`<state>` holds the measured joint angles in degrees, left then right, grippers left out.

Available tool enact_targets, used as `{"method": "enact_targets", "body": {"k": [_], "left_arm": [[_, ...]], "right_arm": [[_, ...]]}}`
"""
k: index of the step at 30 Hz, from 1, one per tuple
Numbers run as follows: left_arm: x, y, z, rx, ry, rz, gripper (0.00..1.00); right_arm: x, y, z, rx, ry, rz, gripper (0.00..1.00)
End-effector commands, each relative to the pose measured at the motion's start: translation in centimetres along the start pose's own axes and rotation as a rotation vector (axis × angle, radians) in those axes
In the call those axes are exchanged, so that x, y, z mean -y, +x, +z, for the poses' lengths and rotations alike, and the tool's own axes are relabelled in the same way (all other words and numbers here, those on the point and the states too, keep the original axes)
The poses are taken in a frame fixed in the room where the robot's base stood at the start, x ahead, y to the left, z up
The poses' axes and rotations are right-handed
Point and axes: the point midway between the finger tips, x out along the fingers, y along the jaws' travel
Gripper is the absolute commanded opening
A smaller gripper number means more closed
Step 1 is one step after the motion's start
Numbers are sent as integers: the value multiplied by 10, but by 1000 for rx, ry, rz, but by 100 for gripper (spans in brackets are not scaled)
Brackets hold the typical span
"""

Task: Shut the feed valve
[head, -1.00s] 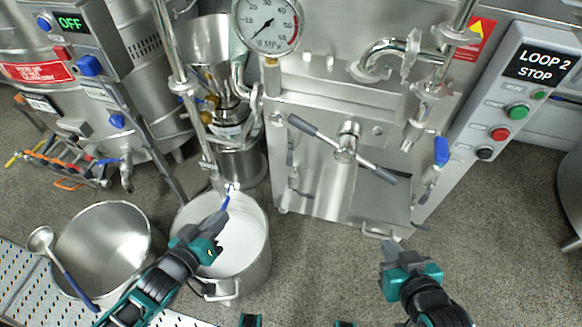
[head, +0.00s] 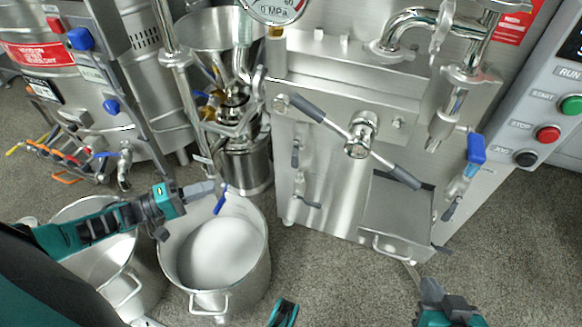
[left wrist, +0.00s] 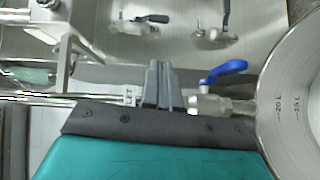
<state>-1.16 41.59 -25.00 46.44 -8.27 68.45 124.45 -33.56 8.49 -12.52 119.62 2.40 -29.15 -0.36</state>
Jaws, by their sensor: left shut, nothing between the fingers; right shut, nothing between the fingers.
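A small valve with a blue lever (head: 221,198) is over the rim of the milk-white-filled steel pot in the head view. In the left wrist view its metal body (left wrist: 212,105) lies level and its blue lever (left wrist: 224,71) slants up to the right. My left gripper (head: 210,189) is shut and empty, its tips right beside the lever in the head view. In the left wrist view its fingers (left wrist: 157,86) are left of the valve; whether they touch it I cannot tell. My right gripper (head: 436,292) is shut and empty at the bottom right, away from the valve.
The pot (head: 264,262) with white contents stands below the left gripper, beside another steel pot (head: 135,272). The mill housing (head: 335,190) with a crossbar handle fills the middle. Another blue lever (head: 476,148) is at right, near a button panel (head: 560,110). Grey floor is open in front.

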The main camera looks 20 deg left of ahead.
Motion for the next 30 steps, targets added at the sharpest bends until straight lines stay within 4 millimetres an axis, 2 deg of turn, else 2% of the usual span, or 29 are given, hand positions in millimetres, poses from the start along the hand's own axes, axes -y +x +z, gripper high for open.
{"method": "enact_targets", "body": {"k": [6, 17, 23, 30], "left_arm": [[0, -9, -7, 20, -53, 6, 0], [0, -6, -7, 20, -53, 7, 0], [0, 18, -7, 19, -52, 10, 0], [0, 71, -6, 19, -52, 11, 0]], "right_arm": [[1, 1, -1, -8, 1, -4, 0], [2, 1, 0, -8, 0, -4, 0], [2, 2, 1, -7, 0, -4, 0], [2, 5, 6, -2, 1, -5, 0]]}}
